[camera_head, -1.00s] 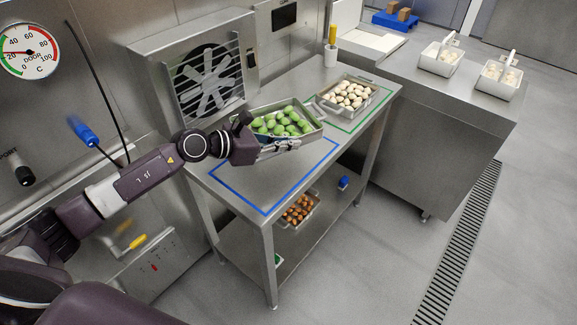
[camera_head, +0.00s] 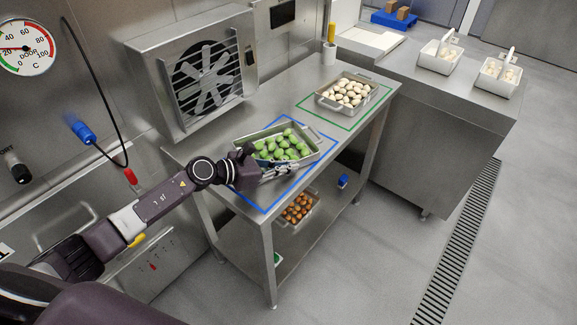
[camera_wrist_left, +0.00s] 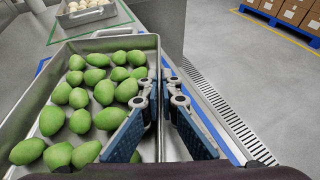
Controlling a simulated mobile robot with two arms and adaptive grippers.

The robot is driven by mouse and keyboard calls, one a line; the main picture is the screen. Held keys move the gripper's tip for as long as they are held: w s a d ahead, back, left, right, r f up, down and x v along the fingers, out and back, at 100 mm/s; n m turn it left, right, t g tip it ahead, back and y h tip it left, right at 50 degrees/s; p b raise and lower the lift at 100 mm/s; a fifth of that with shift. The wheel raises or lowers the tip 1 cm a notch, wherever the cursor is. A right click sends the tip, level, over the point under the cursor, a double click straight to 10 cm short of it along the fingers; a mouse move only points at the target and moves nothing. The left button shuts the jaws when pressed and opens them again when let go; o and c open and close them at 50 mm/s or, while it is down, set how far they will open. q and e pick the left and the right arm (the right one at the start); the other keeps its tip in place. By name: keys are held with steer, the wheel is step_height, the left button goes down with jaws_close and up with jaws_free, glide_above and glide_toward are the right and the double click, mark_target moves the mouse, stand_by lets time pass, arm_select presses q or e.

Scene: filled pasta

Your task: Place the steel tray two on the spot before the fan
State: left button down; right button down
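A steel tray of green filled pasta (camera_head: 318,152) is over the blue outline (camera_head: 265,211) on the steel table, in front of the fan (camera_head: 206,80). It looks level; I cannot tell whether its base touches the table. My left gripper (camera_head: 283,172) is at the tray's near long side. In the left wrist view the tray's wall (camera_wrist_left: 157,50) runs between the two fingers (camera_wrist_left: 163,92), one inside the tray and one outside, and they appear closed on it. My right gripper is not in view.
A second steel tray of pale pieces (camera_head: 319,98) sits within the green outline (camera_head: 330,125) at the table's far right. A tray of brown pieces (camera_head: 314,218) is on the lower shelf. The fan housing borders the table's back. A counter (camera_head: 440,110) stands to the right.

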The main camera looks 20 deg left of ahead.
arm_select(q)
steer(key=shift+f, duration=0.1)
steer(key=c, duration=2.2)
jaws_free()
steer(key=shift+o, duration=0.2)
steer(key=shift+s+a+r, duration=0.1)
steer(key=shift+r, duration=0.1)
steer(key=b+v, duration=0.2)
steer(key=v, duration=0.8)
steer(key=shift+s+a+b, duration=0.2)
steer(key=shift+b, duration=0.1)
steer(key=shift+s+a+r, duration=0.3)
steer(key=shift+s+r, duration=0.1)
